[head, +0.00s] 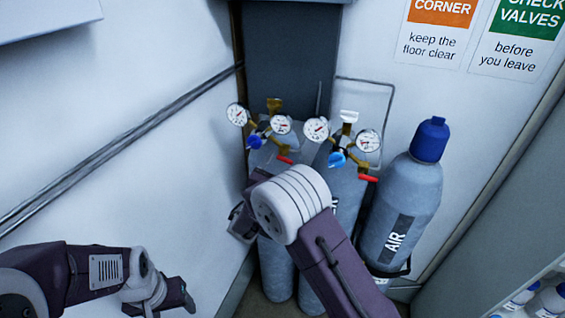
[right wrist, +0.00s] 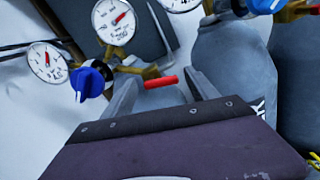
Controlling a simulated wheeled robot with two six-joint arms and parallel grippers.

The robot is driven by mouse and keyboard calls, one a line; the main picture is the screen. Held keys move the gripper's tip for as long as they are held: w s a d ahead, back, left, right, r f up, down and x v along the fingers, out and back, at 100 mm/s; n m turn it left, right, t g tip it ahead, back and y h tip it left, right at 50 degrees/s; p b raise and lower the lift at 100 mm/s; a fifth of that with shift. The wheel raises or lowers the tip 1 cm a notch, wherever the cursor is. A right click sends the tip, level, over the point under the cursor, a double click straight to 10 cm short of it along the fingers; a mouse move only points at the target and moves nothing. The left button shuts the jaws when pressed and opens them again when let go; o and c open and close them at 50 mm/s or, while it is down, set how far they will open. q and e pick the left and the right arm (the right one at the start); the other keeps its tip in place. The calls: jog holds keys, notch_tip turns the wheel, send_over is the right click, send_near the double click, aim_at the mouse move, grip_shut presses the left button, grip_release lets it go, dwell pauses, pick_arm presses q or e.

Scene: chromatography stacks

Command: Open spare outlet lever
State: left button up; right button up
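Two gas cylinders carry regulators with paired gauges, a blue knob and a red outlet lever. The left regulator's red lever (head: 285,160) sticks out to the right, below its gauges; it also shows in the right wrist view (right wrist: 160,82). The right regulator's red lever (head: 368,178) is a similar short bar. I cannot read which cylinder is the spare. My right gripper (right wrist: 163,89) is open, its two fingers on either side of the left lever in that view; contact is not visible. In the head view my wrist hides most of it. My left gripper (head: 186,298) is low at the left, its opening unclear.
The left regulator's dark blue knob (right wrist: 92,82) and gauge (right wrist: 115,20) are close to my right gripper. A blue-capped AIR cylinder (head: 402,205) stands at the right. A white wall (head: 110,90) with dark pipes runs along the left. Bottles stand on a shelf at the lower right.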

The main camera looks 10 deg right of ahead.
jog(key=c, duration=1.1)
jog(key=shift+r+n, duration=0.3)
jog(key=shift+n, duration=1.1)
jog(key=o, duration=1.3)
jog(key=shift+o, duration=0.2)
jog(key=b+v, duration=0.4)
jog(key=v, duration=0.5)
